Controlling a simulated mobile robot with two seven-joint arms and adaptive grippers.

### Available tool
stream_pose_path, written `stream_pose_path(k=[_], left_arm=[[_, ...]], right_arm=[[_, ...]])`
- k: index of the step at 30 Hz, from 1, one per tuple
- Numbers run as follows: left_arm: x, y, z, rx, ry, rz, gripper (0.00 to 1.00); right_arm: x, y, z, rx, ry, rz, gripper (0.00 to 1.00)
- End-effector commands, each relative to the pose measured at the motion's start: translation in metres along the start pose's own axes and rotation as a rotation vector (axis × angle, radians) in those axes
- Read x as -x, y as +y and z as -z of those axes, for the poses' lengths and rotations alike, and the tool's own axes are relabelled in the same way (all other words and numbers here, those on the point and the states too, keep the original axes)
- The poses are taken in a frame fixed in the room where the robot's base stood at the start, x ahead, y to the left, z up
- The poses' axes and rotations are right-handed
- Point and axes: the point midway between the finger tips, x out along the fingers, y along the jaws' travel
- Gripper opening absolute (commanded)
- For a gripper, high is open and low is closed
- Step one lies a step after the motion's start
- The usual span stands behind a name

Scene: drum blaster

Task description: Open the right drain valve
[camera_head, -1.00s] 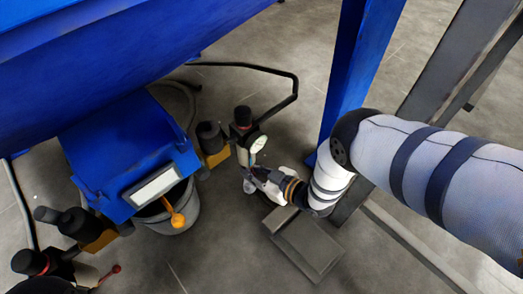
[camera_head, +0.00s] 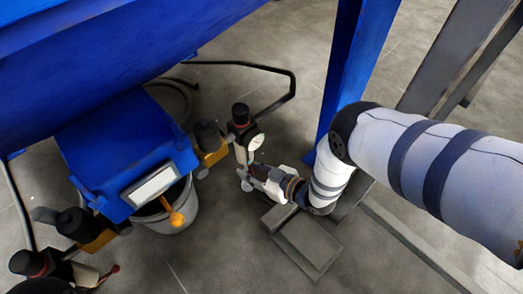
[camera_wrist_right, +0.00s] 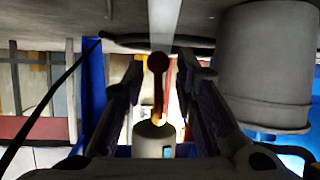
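The right drain valve assembly stands below the blue machine, with a black-and-red cap (camera_head: 241,115) and a round gauge (camera_head: 257,142). My right gripper (camera_head: 246,178) is low beside it, just below the gauge. In the right wrist view, the valve's red lever with a round knob (camera_wrist_right: 158,63) is between the two fingers of my right gripper (camera_wrist_right: 162,76). The fingers are spread, with a visible gap on each side of the lever. In the head view the gripper mostly hides the lever. My left gripper is not in view.
A grey bucket (camera_head: 178,216) stands under the blue box (camera_head: 115,150), left of the valve. Another valve with a red lever (camera_head: 110,272) is at lower left. A blue post (camera_head: 345,80) rises close to my right arm. A black bent pipe (camera_head: 270,70) runs behind.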

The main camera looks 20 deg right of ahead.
Motion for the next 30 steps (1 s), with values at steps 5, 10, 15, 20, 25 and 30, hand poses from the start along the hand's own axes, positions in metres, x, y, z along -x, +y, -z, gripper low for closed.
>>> stream_pose_path(k=[5,10,15,20,25,30], left_arm=[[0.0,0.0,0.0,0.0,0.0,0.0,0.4],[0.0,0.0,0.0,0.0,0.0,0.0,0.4],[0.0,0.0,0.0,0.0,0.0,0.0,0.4],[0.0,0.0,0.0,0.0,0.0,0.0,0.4],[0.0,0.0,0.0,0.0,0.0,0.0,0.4],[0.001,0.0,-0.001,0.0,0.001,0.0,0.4]], right_arm=[[0.043,0.001,0.0,-0.004,-0.005,-0.003,0.27],[0.087,0.001,0.001,-0.003,-0.001,-0.002,0.27],[0.11,0.001,0.002,-0.001,0.004,-0.002,0.27],[0.113,0.0,0.002,0.0,0.005,-0.001,0.27],[0.113,0.0,0.002,0.0,0.005,-0.001,0.27],[0.114,0.0,0.003,0.0,0.004,-0.001,0.27]])
